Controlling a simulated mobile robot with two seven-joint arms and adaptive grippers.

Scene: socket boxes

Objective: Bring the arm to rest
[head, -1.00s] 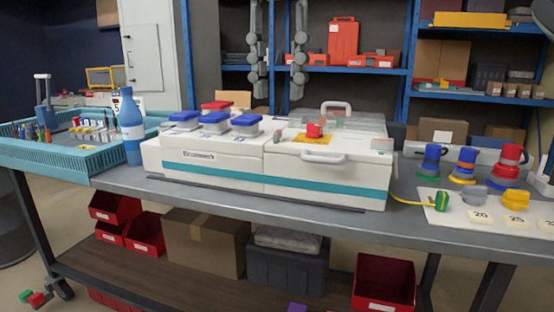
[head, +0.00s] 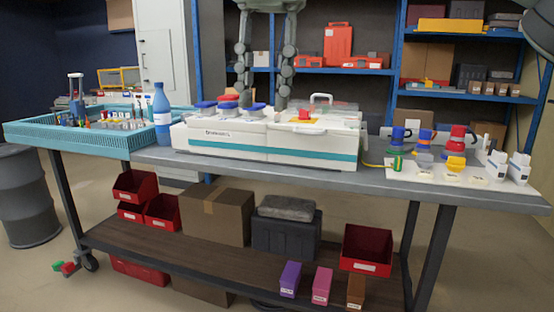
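My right gripper (head: 263,98) hangs fingers-down at the top middle of the head view. Its two fingers are spread apart with nothing between them. A small red piece (head: 304,115) sits on a yellow patch on the machine's right part. My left gripper is not in view.
A blue bottle (head: 161,115) and a teal tray (head: 90,142) stand on the left of the grey bench (head: 400,184). Several coloured pieces stand on a white board (head: 395,173) at the right. Bins and boxes fill the lower shelf (head: 150,247).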

